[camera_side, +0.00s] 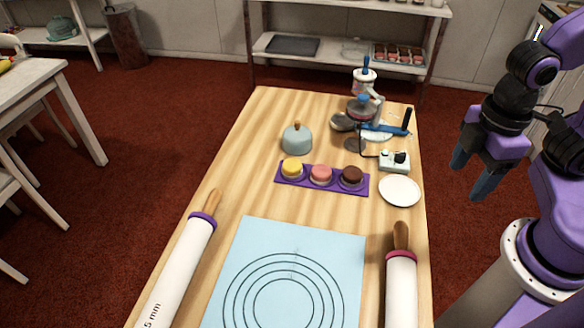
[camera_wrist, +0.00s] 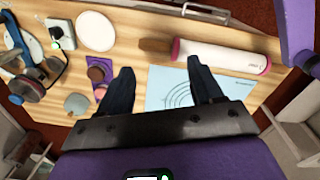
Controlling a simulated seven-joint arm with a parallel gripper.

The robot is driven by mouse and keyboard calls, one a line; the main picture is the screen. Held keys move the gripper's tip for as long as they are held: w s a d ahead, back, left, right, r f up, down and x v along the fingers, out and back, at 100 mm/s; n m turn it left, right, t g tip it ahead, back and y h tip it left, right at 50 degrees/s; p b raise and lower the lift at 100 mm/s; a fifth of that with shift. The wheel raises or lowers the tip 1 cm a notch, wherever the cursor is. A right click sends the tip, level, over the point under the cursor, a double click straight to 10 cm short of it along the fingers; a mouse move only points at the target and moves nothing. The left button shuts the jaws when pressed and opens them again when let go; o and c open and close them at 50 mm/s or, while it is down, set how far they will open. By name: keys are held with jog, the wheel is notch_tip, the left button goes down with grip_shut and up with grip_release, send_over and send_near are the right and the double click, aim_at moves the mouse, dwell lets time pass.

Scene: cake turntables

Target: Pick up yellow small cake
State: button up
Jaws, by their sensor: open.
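The yellow small cake (camera_side: 292,167) sits at the left end of a purple tray (camera_side: 322,190) on the wooden table. A pink cake (camera_side: 320,174) is in the middle of the tray and a brown cake (camera_side: 351,175) at its right end. My gripper (camera_side: 473,180) is open and empty, off the right side of the table, well away from the cakes. In the wrist view, my gripper's dark fingers (camera_wrist: 158,90) are spread apart. The brown cake (camera_wrist: 97,73) shows left of the fingers there; I cannot make out the yellow cake in that view.
A grey-blue dome (camera_side: 297,140) stands just behind the yellow cake. A white plate (camera_side: 400,190), a small white box (camera_side: 395,161) and a turntable device (camera_side: 362,105) are to the right. Rolling pins (camera_side: 180,265) (camera_side: 401,285) flank the blue mat (camera_side: 345,245) in front.

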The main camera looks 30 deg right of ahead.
jog(key=w+a+f+n+t+h, duration=0.1)
jog(key=w+a+f+n+h, duration=0.2)
jog(key=w+a, duration=0.5)
jog(key=w+a+f+n+t+h, duration=0.25)
jog(key=w+a, duration=0.45)
jog(key=w, duration=0.4)
jog(key=w+a+f+n+t+h, duration=0.1)
jog(key=w+a+f+n+h, duration=0.1)
jog(key=w+a+f, duration=0.1)
jog(key=w+a+f+n+t+h, duration=0.1)
jog(key=w+a+f+n, duration=0.1)
jog(key=w+a+f, duration=0.1)
jog(key=w+a+f+n+t+h, duration=0.1)
jog(key=w+a+f+n+h, duration=0.1)
jog(key=a+f, duration=0.2)
jog(key=shift+w+a+f+t+h, duration=0.35)
jog(key=shift+w+f, duration=0.05)
jog(key=shift+f, duration=0.45)
jog(key=shift+w+d+f, duration=0.15)
jog(key=shift+w+d, duration=0.1)
jog(key=shift+w, duration=0.05)
send_near(291, 167)
jog(key=x, duration=0.4)
jog(key=shift+w+d+f, duration=0.15)
jog(key=shift+f, duration=0.15)
jog(key=shift+x, duration=2.65)
jog(key=shift+r, duration=0.15)
jog(key=c, duration=0.7)
